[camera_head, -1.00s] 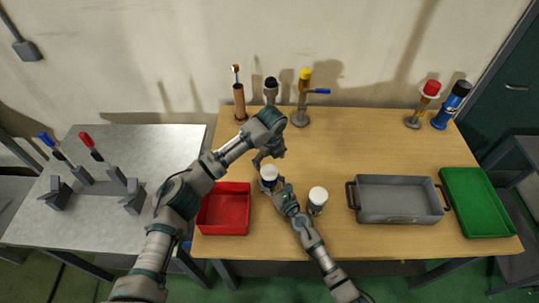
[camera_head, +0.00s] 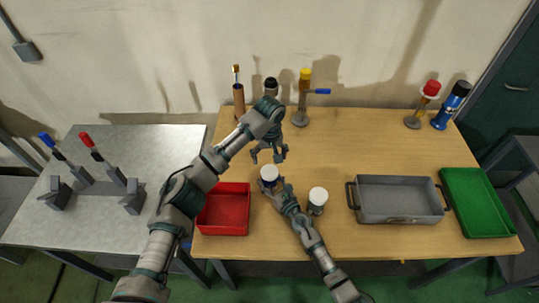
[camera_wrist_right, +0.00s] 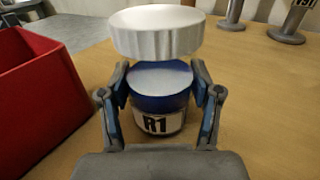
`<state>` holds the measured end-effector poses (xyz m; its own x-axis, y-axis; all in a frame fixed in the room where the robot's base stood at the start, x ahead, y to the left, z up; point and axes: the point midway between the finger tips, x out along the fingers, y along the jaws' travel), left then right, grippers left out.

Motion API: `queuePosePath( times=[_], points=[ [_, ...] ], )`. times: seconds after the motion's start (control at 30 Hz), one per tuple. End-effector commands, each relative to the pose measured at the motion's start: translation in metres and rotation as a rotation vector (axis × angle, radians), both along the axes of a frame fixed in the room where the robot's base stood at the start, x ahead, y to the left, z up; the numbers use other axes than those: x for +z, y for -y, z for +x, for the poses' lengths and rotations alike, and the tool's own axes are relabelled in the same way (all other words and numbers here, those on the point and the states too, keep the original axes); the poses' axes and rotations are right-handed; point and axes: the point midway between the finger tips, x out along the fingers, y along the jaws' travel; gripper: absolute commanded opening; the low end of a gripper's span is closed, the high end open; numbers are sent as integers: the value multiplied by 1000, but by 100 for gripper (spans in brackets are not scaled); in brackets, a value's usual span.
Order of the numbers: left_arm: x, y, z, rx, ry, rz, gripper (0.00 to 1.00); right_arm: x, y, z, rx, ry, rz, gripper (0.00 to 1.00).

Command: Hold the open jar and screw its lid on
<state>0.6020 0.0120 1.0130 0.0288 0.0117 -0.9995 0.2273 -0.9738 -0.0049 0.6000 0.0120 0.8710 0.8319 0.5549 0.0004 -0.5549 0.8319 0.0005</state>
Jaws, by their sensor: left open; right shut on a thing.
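The jar (camera_wrist_right: 158,118), labelled R1 with blue and pale contents, stands upright on the table at the centre. Its white lid (camera_head: 269,170) shows above it. In the right wrist view the lid (camera_wrist_right: 157,32) is level over the jar, with a gap or clear glass between lid and contents. I cannot tell whether it is tight. My right gripper (camera_wrist_right: 160,98) is shut on the jar's sides; it comes from the front right in the head view (camera_head: 272,186). My left gripper (camera_head: 269,157) is open and empty, just behind and above the lid.
A red bin (camera_head: 224,228) stands left of the jar. A second white-lidded jar (camera_head: 317,200) stands close to the right of my right gripper. A grey tray (camera_head: 399,219) and green tray (camera_head: 477,203) lie further right. Stands with tools line the back edge.

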Motion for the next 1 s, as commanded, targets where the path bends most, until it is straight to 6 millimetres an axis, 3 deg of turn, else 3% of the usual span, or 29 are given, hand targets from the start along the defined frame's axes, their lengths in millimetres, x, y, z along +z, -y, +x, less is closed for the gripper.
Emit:
queuePosePath(
  times=[0.2,0.4,0.6,1.0],
  points=[
    [3,1,-1,543,-12,-17,87,-4,0,-1,1,-6,-3,0],
    [5,1,-1,853,-19,-23,87,-4,0,-1,1,-6,-2,0],
    [6,1,-1,949,-22,-24,87,-4,0,-1,1,-6,-2,0],
    [-1,0,-1,950,-22,-22,87,-4,0,-1,0,-6,-2,0]
  ],
)
